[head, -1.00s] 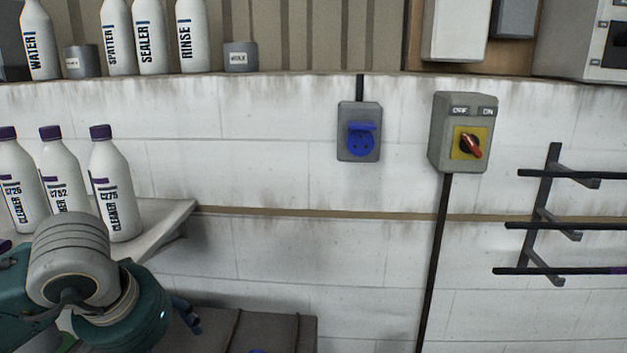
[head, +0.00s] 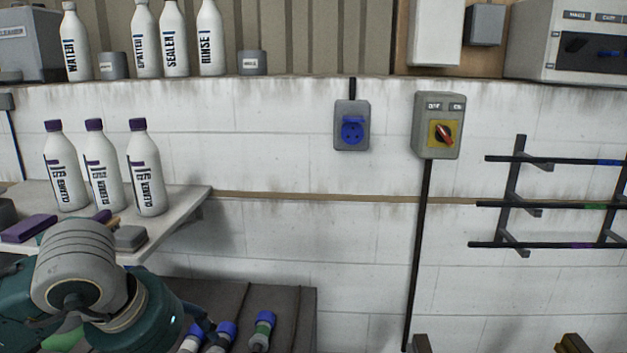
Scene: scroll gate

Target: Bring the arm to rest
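My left arm (head: 105,290), teal with a ribbed grey joint, comes in at the lower left. It is bent in front of the lower edge of a shelf, and I cannot tell from this view whether it touches anything. Its gripper is not visible. My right arm and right gripper do not show.
A white shelf (head: 190,205) carries three purple-capped cleaner bottles (head: 148,180) and small blocks. Several blue-ended connectors (head: 263,330) lie on a dark surface (head: 290,310) below. A blue socket (head: 352,128), rotary switch (head: 438,130) and rod rack (head: 515,200) are on the wall.

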